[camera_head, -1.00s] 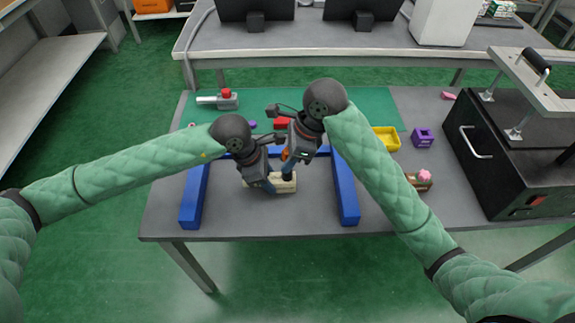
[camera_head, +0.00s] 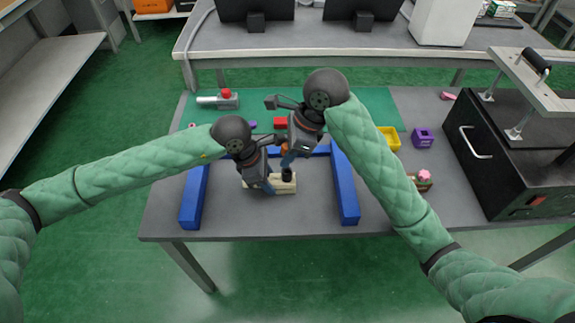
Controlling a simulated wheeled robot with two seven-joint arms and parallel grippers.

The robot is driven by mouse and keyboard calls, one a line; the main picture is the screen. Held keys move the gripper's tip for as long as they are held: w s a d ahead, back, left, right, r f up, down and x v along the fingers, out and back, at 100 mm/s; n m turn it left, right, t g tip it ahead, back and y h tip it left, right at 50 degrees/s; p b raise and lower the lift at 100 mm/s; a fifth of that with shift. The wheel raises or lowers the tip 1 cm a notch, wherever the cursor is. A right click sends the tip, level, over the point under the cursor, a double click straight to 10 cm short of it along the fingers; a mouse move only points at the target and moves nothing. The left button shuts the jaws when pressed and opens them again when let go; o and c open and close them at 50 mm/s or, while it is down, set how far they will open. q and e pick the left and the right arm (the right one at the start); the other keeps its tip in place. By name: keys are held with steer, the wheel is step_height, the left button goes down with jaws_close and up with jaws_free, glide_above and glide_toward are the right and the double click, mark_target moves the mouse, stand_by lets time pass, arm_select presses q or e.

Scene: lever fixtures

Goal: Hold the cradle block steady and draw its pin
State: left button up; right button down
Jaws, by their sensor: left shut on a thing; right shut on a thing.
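The cream cradle block (camera_head: 284,187) lies on the grey table between two blue bars. My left gripper (camera_head: 268,187) is shut on the block near its middle and covers part of it. A dark round piece (camera_head: 287,174) stands up from the block right of my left gripper. My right gripper (camera_head: 287,159) is just above that dark piece, shut on a small orange thing (camera_head: 285,148), which looks like the pin's head. The gripper mostly hides it, and I cannot tell whether the pin's lower end is still in the block.
A blue frame has a left bar (camera_head: 194,200), a right bar (camera_head: 345,190) and a back bar. Behind are a red block (camera_head: 281,123) and a grey lever fixture (camera_head: 226,101). A yellow tray (camera_head: 389,138), a purple block (camera_head: 423,138) and a black machine (camera_head: 490,160) are at right.

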arm_select(q)
steer(key=shift+s+d+f, duration=0.1)
steer(key=shift+s+d, duration=0.05)
steer(key=shift+s, duration=0.05)
arm_select(e)
steer(key=shift+w+a+r, duration=0.1)
steer(key=shift+r, duration=0.7)
arm_select(q)
steer(key=shift+f, duration=0.1)
arm_select(e)
steer(key=shift+a+r, duration=0.1)
steer(key=shift+r, duration=0.25)
arm_select(q)
steer(key=o, duration=1.1)
steer(key=shift+f, duration=0.1)
steer(key=shift+o, duration=0.2)
arm_select(e)
steer(key=shift+d+f, duration=0.2)
steer(key=shift+f, duration=0.05)
arm_select(q)
steer(key=v, duration=1.3)
steer(key=shift+w, duration=0.25)
arm_select(e)
steer(key=shift+a, duration=0.1)
